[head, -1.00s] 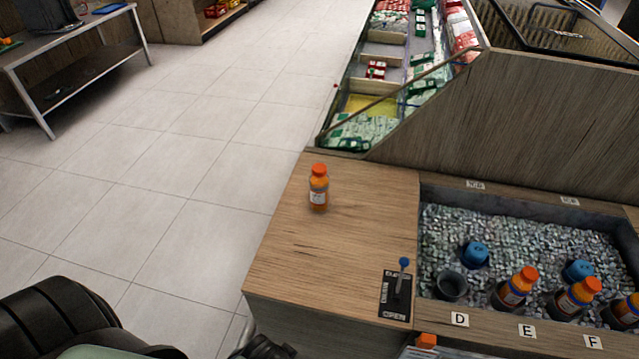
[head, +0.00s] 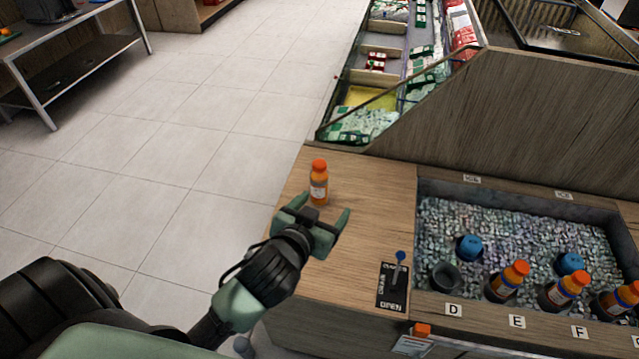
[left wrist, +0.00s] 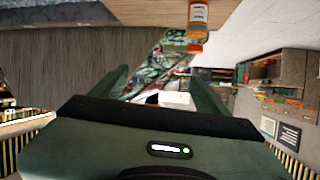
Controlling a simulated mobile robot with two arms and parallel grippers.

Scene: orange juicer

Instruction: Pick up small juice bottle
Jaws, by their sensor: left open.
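The small juice bottle (head: 319,184) stands upright on the wooden counter top, with orange juice, a pale label and an orange cap. My left gripper (head: 322,212) is open and empty, just in front of the bottle in the head view and apart from it as far as I can tell. In the left wrist view the bottle (left wrist: 197,20) appears upside down at the top, beyond the fingers and to the right of the middle between them. The fingers of the left gripper (left wrist: 165,88) are spread wide in that view. My right gripper is not in view.
A lever panel (head: 393,284) is at the counter's front right. An ice bin (head: 432,188) to the right holds several bottles and blue-capped items. A wooden partition (head: 510,110) rises behind it. The counter (head: 345,245) around the small bottle is clear.

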